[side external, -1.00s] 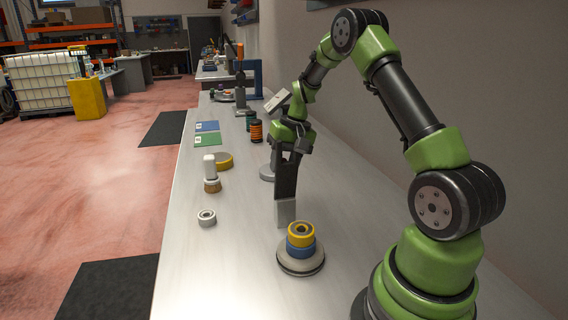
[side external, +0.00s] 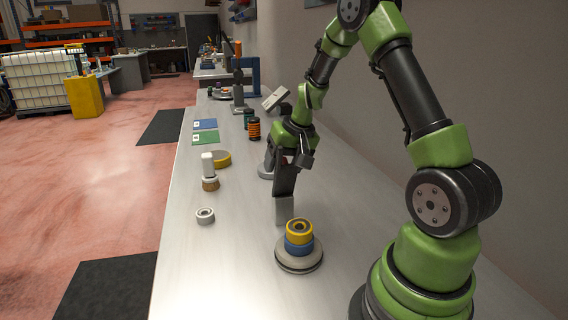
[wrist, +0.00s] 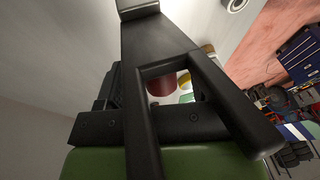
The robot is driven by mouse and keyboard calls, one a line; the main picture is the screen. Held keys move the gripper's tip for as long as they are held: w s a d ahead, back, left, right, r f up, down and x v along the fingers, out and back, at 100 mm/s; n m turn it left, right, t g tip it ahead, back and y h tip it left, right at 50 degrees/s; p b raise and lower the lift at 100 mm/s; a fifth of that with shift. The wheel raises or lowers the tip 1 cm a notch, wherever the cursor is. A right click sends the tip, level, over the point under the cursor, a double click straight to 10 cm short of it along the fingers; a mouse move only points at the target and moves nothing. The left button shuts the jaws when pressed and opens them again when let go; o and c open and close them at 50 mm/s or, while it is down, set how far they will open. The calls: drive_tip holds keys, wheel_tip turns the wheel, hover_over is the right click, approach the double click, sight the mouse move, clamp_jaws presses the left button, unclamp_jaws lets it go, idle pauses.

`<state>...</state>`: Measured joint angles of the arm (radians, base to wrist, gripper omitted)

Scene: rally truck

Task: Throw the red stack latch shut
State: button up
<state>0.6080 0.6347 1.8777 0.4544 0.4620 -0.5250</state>
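My gripper (side external: 284,210) points down over the bench in the side view, with long dark fingers and a grey tip. Its tip is just behind a yellow and blue ring stack (side external: 299,238) on a round grey base (side external: 300,262). I cannot tell whether the fingers are open or shut. Behind the fingers, another round grey base (side external: 265,173) shows only at its edge; what stands on it is hidden. In the wrist view, a dark red round thing (wrist: 161,86) shows through the gap in the dark gripper frame. I cannot make out a latch on it.
A white ring (side external: 205,216), a brush-like piece (side external: 209,172) and a yellow disc (side external: 221,159) stand left of my gripper. Orange-black (side external: 253,130) and green-black cylinders stand farther back. Blue and green cards (side external: 205,138) lie beyond. The bench front is clear; a wall runs along the right.

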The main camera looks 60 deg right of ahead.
drive_tip(key=shift+s+r, duration=0.1)
drive_tip(key=v, duration=0.9)
drive_tip(key=shift+r, duration=0.3)
drive_tip(key=shift+s, duration=0.1)
